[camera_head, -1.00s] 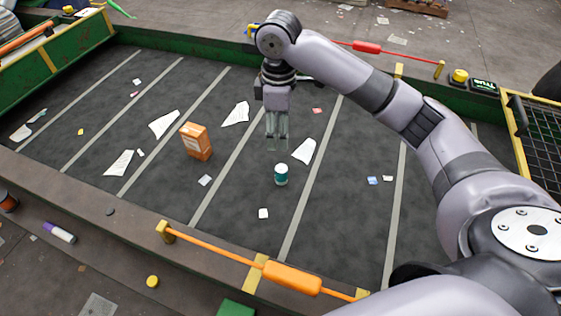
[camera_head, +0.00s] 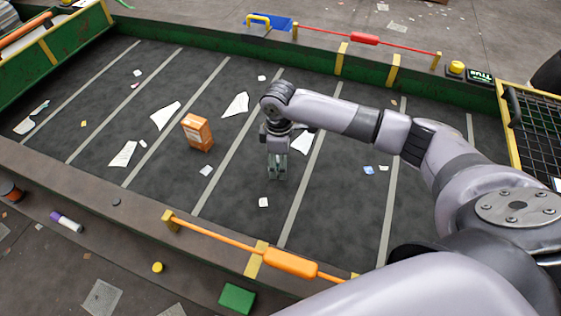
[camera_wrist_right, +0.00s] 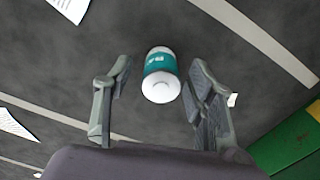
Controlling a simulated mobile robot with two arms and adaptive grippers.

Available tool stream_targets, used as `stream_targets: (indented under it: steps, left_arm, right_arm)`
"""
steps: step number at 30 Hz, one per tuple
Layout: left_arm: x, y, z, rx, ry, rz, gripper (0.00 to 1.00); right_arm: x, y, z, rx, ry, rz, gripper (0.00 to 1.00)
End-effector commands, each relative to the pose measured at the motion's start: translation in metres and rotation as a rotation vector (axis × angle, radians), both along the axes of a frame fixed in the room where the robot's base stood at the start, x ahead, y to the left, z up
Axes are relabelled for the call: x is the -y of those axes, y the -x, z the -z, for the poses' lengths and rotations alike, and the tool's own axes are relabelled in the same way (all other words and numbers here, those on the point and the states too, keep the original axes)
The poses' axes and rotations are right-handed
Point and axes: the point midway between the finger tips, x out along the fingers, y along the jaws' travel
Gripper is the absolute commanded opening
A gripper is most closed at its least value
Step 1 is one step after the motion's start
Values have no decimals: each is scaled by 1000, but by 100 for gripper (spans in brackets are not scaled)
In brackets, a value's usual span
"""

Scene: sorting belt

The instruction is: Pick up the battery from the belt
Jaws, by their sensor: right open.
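The battery is a small white and teal cylinder (camera_wrist_right: 161,84) standing on the dark belt (camera_head: 340,205). In the right wrist view it shows between the two spread fingers of my right gripper (camera_wrist_right: 160,70), with clear gaps on both sides. In the head view my right gripper (camera_head: 277,172) points down over the middle of the belt, and its fingers and palm largely hide the battery. The right gripper is open and holds nothing. My left gripper is not in view.
An orange box (camera_head: 197,132) stands on the belt left of the gripper. Several paper scraps lie around. An orange pull cord with a handle (camera_head: 290,263) runs along the near rim. A red-handled cord (camera_head: 365,39) runs along the far rim.

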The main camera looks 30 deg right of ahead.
Motion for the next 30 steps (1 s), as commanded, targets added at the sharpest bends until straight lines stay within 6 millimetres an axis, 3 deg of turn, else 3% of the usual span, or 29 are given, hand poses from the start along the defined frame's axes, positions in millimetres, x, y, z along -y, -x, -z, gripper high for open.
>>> stream_targets:
  steps: [10, 30]
  left_arm:
    - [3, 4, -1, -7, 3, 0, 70]
    - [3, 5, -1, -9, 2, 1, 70]
  right_arm:
    - [0, 0, 10, 0, 0, 0, 50]
    - [0, 0, 10, 0, 0, 0, 5]
